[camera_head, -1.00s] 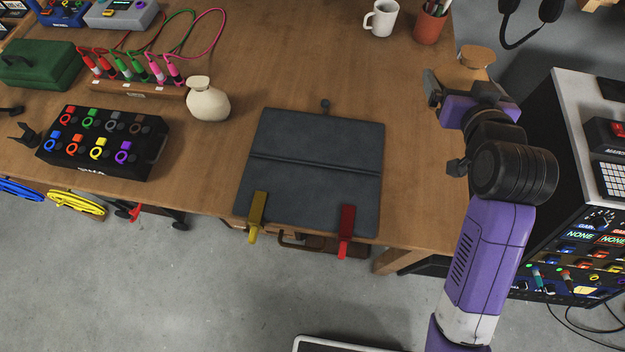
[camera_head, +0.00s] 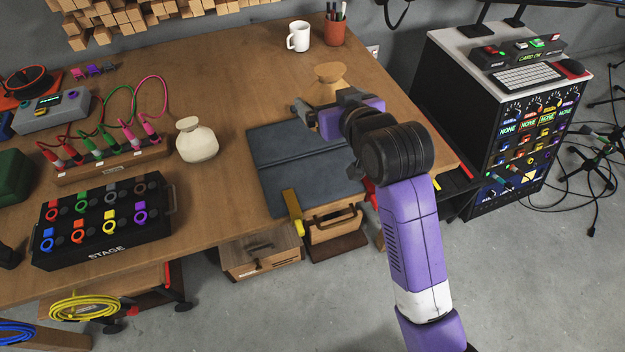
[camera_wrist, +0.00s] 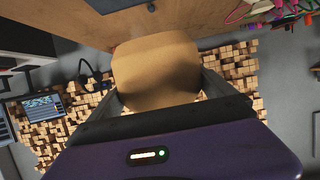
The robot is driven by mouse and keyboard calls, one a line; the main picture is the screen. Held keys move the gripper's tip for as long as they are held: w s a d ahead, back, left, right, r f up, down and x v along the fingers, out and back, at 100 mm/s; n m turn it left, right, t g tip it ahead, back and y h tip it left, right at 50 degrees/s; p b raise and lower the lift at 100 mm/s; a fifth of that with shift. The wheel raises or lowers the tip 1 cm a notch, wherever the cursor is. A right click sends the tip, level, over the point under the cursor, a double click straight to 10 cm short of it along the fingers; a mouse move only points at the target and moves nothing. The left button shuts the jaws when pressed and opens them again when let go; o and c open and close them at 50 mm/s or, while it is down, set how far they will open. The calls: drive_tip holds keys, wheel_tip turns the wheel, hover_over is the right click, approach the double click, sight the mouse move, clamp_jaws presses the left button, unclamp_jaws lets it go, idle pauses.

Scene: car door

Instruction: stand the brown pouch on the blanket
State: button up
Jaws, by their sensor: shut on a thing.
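The brown pouch (camera_head: 331,77) is tan, with a narrow neck and a flared top. My gripper (camera_head: 322,103) is shut on it and holds it upright-looking in the head view. In the wrist view the pouch (camera_wrist: 155,68) fills the space between the fingers. The blanket (camera_head: 285,160) is a dark grey folded sheet flat on the wooden table. The pouch appears beyond the blanket's far right part; its height above the table cannot be told. My gripper and arm hide the blanket's right side.
A cream pouch (camera_head: 197,143) stands left of the blanket. A yellow clip (camera_head: 293,212) sits at the blanket's front edge. A black stage box (camera_head: 105,220) is at the left. A white mug (camera_head: 298,37) and a pen cup (camera_head: 335,32) stand at the back.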

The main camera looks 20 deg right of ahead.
wheel_tip(320, 180, down, 19)
drive_tip(key=shift+f+b, duration=0.15)
drive_tip(key=shift+b, duration=0.3)
drive_tip(key=shift+f, duration=0.15)
drive_tip(key=o, duration=1.3)
drive_tip(key=shift+f, duration=0.1)
drive_tip(key=shift+c, duration=0.2)
drive_tip(key=shift+o, duration=0.2)
drive_tip(key=shift+r, duration=0.25)
drive_tip(key=shift+s, duration=0.35)
drive_tip(key=v, duration=1.1)
drive_tip(key=shift+r, duration=0.2)
